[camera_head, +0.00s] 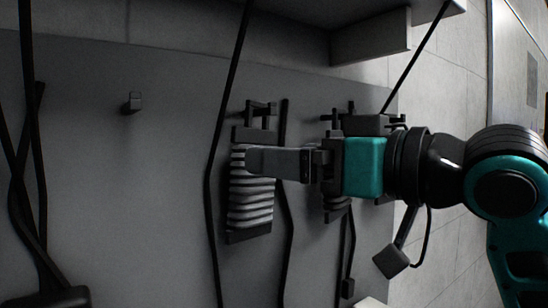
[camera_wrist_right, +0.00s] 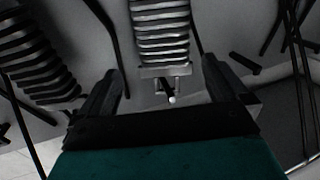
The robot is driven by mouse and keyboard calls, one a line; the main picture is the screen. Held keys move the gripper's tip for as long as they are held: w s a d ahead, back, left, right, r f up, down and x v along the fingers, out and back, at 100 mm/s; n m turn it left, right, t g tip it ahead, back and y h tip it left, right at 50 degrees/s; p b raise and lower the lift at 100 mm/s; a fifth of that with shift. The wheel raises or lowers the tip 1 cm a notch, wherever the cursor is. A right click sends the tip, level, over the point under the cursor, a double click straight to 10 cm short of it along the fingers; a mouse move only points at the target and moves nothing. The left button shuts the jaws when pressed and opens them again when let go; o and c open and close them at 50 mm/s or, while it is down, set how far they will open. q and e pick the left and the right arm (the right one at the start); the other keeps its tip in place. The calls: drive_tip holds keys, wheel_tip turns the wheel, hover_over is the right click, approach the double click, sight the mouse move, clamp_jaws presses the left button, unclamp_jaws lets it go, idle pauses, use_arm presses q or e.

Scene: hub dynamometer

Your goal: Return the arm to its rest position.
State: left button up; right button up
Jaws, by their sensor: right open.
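My right arm, with a teal wrist section (camera_head: 363,166), comes in from the right in the head view. Its gripper (camera_head: 252,161) points left in front of a grey panel and overlaps the upper part of a ribbed, striped block (camera_head: 250,205). In the wrist view the two dark fingers of the right gripper (camera_wrist_right: 160,88) stand wide apart. A ribbed block (camera_wrist_right: 162,30) and a small bracket (camera_wrist_right: 168,85) show in the gap, and neither looks gripped. Whether a finger touches them I cannot tell. My left gripper is in neither view.
The grey panel (camera_head: 170,160) carries a small peg (camera_head: 132,103) and another ribbed block (camera_head: 336,208), partly hidden behind my gripper. Dark cables (camera_head: 212,180) hang in front of it. A ledge (camera_head: 370,42) juts out above. The panel's left middle is mostly bare.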

drive_tip(key=v, duration=0.8)
drive_tip(key=w+d+f+m+h, duration=0.2)
drive_tip(key=f+m+h, duration=0.15)
drive_tip(key=f, duration=1.05)
drive_tip(key=w+d+f+m+h, duration=0.3)
drive_tip(key=f+h, duration=0.1)
drive_tip(key=f, duration=1)
drive_tip(key=s+d+f+m+g+h, duration=0.1)
drive_tip(key=s+d+f+g+h, duration=0.25)
drive_tip(key=s+f, duration=0.75)
drive_tip(key=s+d+f+m+g+h, duration=0.1)
drive_tip(key=s+d+f+g+h, duration=0.25)
drive_tip(key=s+f, duration=0.75)
drive_tip(key=w+a+f+t+y+p, duration=0.2)
drive_tip(key=w+f+t, duration=0.4)
drive_tip(key=w+f, duration=0.3)
drive_tip(key=shift+w+a+n, duration=0.35)
drive_tip(key=shift+a+n, duration=0.1)
drive_tip(key=shift+y, duration=0.25)
